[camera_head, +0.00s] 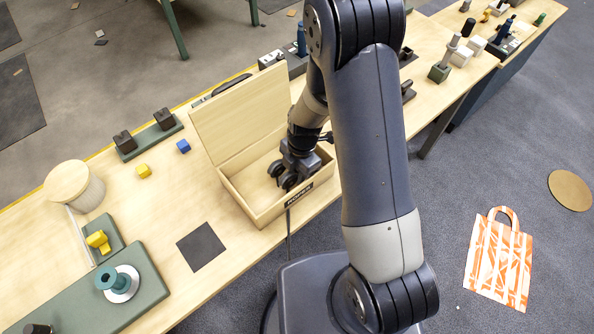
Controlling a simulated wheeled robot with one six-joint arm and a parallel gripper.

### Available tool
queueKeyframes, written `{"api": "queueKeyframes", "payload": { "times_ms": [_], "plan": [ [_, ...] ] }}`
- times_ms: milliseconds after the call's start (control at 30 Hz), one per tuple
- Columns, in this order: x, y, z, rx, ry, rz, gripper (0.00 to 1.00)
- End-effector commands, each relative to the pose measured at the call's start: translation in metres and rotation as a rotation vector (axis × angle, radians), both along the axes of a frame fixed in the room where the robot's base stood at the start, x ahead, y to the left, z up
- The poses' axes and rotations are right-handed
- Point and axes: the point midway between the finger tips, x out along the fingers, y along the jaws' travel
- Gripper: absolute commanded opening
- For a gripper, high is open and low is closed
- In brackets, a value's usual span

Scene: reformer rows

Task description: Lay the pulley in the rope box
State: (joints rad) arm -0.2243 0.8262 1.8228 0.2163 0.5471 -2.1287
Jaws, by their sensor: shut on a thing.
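The rope box (250,204) is a pale wooden box with a dark label on its front wall. Its lid (240,112) stands open at the back. My gripper (287,174) reaches down into the box, near its front right part. It is shut on a dark thing with round black parts, which looks like the pulley (290,182). The pulley is low inside the box walls; I cannot tell whether it touches the floor of the box.
A dark square mat (201,247), a round wooden container (75,186) and a green board with a teal spool (117,282) are further left. The bench front edge is close to the box.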

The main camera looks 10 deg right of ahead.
Motion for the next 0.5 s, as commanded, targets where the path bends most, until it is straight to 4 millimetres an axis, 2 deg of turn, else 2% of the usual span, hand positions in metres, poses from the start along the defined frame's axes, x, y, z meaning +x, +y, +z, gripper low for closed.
{"api": "queueKeyframes", "payload": {
  "times_ms": [300, 333, 400, 500],
  "plan": [
    [0.0003, 0.0001, -0.0044, 0.001, -0.001, 0.000, 0.00],
    [0.0002, 0.0001, -0.0029, 0.000, 0.000, 0.000, 0.28],
    [0.0001, 0.0001, -0.0025, 0.000, 0.000, 0.000, 0.34],
    [0.0001, 0.0001, -0.0025, 0.000, 0.000, 0.000, 0.34]
  ]
}}
